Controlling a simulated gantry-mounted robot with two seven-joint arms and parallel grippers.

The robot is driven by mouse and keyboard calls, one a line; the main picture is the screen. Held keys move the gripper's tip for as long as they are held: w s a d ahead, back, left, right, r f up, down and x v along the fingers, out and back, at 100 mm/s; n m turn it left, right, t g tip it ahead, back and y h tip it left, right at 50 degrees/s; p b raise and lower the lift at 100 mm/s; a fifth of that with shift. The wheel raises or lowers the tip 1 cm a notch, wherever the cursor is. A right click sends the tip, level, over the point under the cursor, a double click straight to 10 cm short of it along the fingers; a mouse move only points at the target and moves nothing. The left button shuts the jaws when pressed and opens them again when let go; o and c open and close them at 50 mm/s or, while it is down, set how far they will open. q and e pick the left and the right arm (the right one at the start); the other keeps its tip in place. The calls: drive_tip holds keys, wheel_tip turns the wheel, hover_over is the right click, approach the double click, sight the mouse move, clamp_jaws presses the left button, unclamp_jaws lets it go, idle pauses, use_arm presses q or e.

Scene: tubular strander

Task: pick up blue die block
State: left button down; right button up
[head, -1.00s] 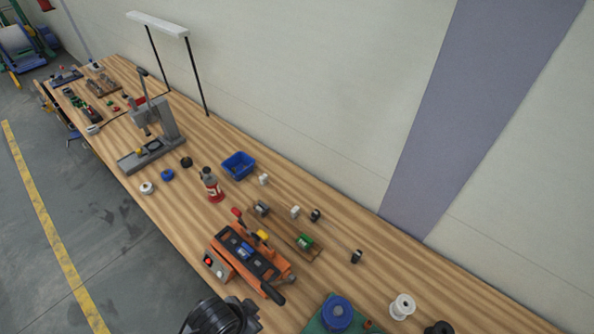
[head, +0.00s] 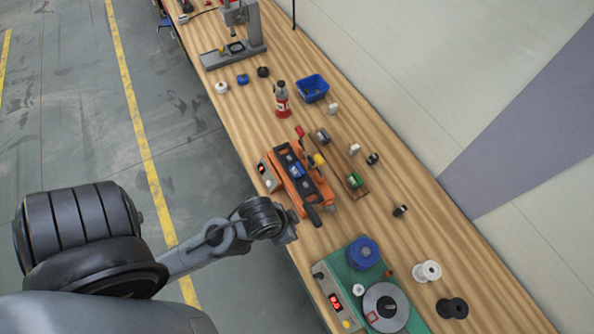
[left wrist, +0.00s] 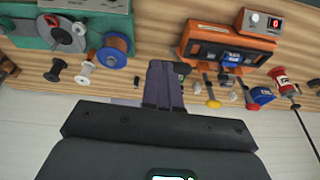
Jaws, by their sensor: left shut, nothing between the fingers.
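A blue block (head: 297,169) sits on the dark top of the orange bench machine (head: 320,196); I take it for the blue die block. In the left wrist view the blue block (left wrist: 231,58) shows on the orange machine (left wrist: 190,40). Another small blue piece (head: 242,79) lies near the grey press; its shape is too small to tell. My left gripper (head: 291,233) is at the bench's front edge, apart from the orange machine. Its fingers (left wrist: 163,88) are together and empty in the left wrist view. My right gripper is not in view.
A green machine (head: 340,262) with a blue spool (head: 363,253) stands nearer on the bench. A red-labelled bottle (head: 282,101), a blue bin (head: 313,88) and a brown board (head: 345,172) with small blocks surround the orange machine. White and black spools stand at right.

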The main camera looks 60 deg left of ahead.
use_arm(q)
drive_tip(key=shift+c, duration=1)
unclamp_jaws()
